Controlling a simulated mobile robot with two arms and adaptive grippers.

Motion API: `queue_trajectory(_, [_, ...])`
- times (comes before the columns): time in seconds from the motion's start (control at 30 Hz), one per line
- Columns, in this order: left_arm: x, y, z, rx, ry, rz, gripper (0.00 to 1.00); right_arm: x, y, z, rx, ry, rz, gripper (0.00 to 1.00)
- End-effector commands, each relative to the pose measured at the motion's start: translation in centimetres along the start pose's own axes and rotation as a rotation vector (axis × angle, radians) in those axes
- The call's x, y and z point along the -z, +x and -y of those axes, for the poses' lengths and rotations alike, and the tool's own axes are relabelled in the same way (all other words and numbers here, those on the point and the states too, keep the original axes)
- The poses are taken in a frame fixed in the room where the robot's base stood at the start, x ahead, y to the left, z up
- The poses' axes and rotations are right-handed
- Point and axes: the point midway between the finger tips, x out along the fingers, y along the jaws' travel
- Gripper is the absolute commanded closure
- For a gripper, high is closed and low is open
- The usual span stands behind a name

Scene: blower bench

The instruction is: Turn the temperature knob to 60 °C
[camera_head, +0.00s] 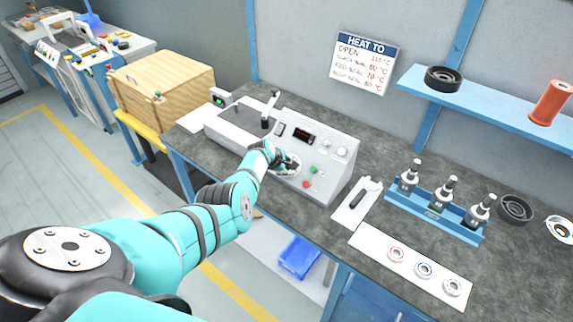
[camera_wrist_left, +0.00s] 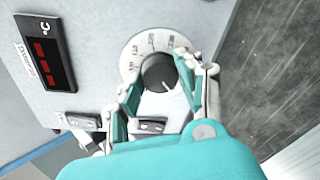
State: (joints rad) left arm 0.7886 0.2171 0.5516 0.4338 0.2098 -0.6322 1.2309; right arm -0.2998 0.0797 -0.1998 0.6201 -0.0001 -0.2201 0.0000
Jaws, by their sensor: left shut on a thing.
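The temperature knob (camera_wrist_left: 158,73) is round and dark with a pale pointer line, set in a white dial with printed marks on a grey control panel (camera_head: 315,140). My left gripper (camera_wrist_left: 158,80) has its fingers on both sides of the knob and is shut on it. In the head view my left gripper (camera_head: 284,164) reaches the panel's lower left and hides the knob. A display with red digits (camera_wrist_left: 46,52) marked °C is beside the dial; its digits are too blurred to read. My right gripper is not in view.
A green button (camera_head: 314,170) and a red button (camera_head: 306,184) are close to my left gripper. A sign (camera_head: 363,62) headed HEAT TO hangs on the wall. A blue rack (camera_head: 432,216) with several bottles and a white mat (camera_head: 411,264) with rings lie to the right.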

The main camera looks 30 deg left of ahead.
Motion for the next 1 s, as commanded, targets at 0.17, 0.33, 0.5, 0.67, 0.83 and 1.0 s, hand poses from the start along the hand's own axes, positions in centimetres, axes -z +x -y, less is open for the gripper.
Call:
queue_trajectory(0.17, [0.0,0.0,0.2,0.003,-0.001,0.0,0.47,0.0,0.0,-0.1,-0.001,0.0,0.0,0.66])
queue_trajectory(0.33, [0.0,0.0,0.1,0.001,0.0,0.0,0.4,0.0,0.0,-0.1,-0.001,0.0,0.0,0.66])
queue_trajectory(0.5, [0.0,0.0,0.0,0.0,0.0,0.0,0.4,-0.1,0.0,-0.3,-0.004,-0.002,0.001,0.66])
queue_trajectory(0.67, [0.0,-0.3,0.0,0.0,0.001,0.0,0.4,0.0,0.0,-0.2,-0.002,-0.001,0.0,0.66])
queue_trajectory(0.83, [0.1,-1.3,0.0,-0.002,0.003,0.0,0.4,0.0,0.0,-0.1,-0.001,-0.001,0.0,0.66])
queue_trajectory(1.0, [0.0,-2.9,0.1,-0.001,0.002,-0.001,0.4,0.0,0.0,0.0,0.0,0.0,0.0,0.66])
